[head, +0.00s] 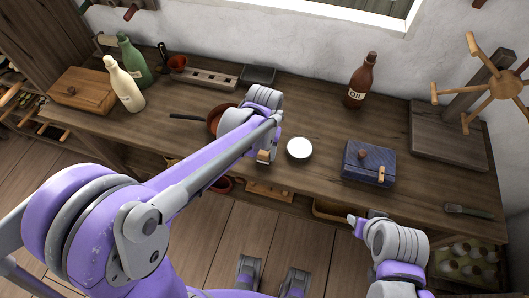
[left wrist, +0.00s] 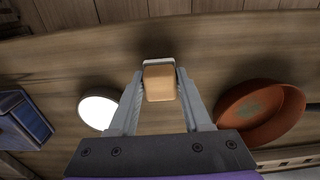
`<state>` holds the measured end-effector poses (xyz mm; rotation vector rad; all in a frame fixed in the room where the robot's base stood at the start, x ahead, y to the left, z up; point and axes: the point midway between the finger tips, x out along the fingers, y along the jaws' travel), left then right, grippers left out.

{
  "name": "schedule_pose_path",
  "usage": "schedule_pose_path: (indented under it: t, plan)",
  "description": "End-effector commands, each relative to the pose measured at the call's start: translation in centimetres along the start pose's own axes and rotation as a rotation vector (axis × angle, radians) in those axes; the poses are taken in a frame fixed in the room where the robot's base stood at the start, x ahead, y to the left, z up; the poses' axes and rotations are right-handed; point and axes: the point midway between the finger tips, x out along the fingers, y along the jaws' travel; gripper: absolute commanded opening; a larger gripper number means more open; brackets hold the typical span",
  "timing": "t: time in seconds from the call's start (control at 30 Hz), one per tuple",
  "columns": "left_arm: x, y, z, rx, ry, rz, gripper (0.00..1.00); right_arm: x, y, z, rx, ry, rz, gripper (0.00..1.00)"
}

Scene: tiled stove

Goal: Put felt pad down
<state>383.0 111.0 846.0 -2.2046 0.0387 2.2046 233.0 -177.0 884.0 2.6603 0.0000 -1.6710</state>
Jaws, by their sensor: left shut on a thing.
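My left gripper (head: 264,155) is shut on a small tan block with a pale grey edge, which looks like the felt pad (head: 263,156). In the left wrist view the felt pad (left wrist: 159,83) sits between the two fingertips of the left gripper (left wrist: 160,88), over the wooden bench (left wrist: 60,55). I cannot tell whether it touches the bench top. My right gripper (head: 357,222) is at the bench's front edge, and its jaws are too small to read.
A white round dish (head: 299,149) lies just right of the pad. A reddish-brown pan (left wrist: 262,112) is on its other side, partly hidden by my arm in the head view. A blue box (head: 368,163) and a brown oil bottle (head: 361,82) stand farther right.

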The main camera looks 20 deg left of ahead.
Motion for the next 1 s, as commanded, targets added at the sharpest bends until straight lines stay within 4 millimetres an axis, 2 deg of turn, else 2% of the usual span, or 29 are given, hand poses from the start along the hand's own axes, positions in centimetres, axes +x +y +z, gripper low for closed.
schedule_pose_path:
  t: [0.07, 0.43, 0.47, 0.6, 0.87, 1.0]
  plan:
    - [0.57, -0.01, 0.01, 0.000, 0.000, 0.000, 0.00, 0.07, 0.00, 0.05, 0.000, 0.000, 0.000, 0.49]
    - [1.02, -0.01, 0.04, 0.000, 0.000, 0.000, 0.00, 0.35, 0.00, 0.26, 0.000, -0.002, 0.000, 0.49]
    - [0.97, -0.01, 0.03, 0.000, 0.000, 0.000, 0.52, 0.32, 0.00, 0.24, 0.000, -0.002, 0.000, 0.49]
    - [0.89, -0.01, 0.02, 0.000, 0.000, 0.000, 0.77, 0.26, 0.00, 0.20, 0.000, -0.001, 0.000, 0.49]
    - [0.87, 0.00, 0.02, 0.000, 0.000, 0.000, 0.79, 0.25, 0.00, 0.19, 0.000, -0.001, 0.000, 0.49]
    - [0.16, 0.00, 0.00, 0.000, 0.001, 0.000, 0.79, -0.08, 0.00, -0.06, 0.000, 0.000, 0.000, 0.49]
